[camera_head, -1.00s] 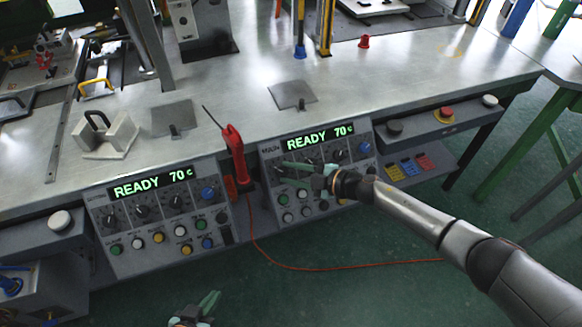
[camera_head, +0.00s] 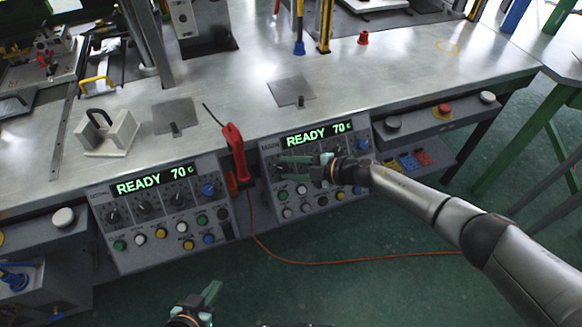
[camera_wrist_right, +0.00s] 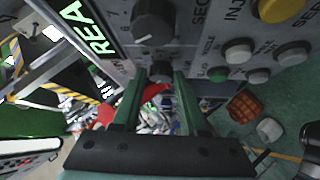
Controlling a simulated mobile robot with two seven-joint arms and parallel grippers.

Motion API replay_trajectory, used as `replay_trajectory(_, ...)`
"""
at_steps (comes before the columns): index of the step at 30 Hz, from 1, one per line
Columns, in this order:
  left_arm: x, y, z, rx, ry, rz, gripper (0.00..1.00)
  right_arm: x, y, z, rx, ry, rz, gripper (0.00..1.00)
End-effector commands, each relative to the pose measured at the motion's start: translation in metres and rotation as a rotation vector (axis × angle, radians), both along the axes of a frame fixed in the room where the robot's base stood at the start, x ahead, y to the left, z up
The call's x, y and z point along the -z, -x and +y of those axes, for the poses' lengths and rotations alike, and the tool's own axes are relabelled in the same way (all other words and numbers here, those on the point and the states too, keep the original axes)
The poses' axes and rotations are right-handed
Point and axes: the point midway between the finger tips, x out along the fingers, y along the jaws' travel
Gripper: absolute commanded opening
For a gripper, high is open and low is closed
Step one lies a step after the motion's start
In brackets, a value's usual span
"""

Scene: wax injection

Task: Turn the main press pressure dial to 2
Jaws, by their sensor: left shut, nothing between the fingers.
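The right control panel (camera_head: 268,147) has a green "READY 70" display with a row of dark dials below it. My right gripper (camera_head: 283,159) is in front of that row, its green fingers pointing left and hiding part of the dials. In the right wrist view, my right gripper (camera_wrist_right: 160,76) is open, with a dark dial (camera_wrist_right: 161,71) between its fingertips and gaps visible beside it. A larger dark dial (camera_wrist_right: 155,22) is just above. I cannot read which dial is main pressure. My left gripper (camera_head: 213,290) is shut and empty at the bottom, below the left panel.
A similar left panel (camera_head: 95,195) also reads "READY 70". A red-handled tool (camera_head: 234,150) hangs between the panels, its orange cable on the green floor. A red button (camera_head: 443,111) is on the right ledge. Coloured buttons lie below the dials.

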Motion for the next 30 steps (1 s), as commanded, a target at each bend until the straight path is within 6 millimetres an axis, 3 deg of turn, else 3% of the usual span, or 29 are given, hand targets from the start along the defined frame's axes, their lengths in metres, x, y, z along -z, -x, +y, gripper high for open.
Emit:
replay_trajectory(1,0.0,0.0,0.0,0.0,0.0,0.0,0.0,-0.001,0.0,0.001,0.0,-0.001,-0.001,0.49)
replay_trajectory(6,0.0,0.0,0.0,0.0,0.0,0.0,0.0,0.0,0.0,0.0,-0.001,0.0,0.001,0.68)
replay_trajectory(17,-0.003,0.0,0.0,0.0,0.0,0.0,0.0,-0.002,0.003,-0.007,0.0,0.002,0.003,0.68)
replay_trajectory(30,-0.023,0.0,0.0,0.0,0.0,0.001,0.0,-0.036,0.037,-0.073,0.0,0.002,0.003,0.68)
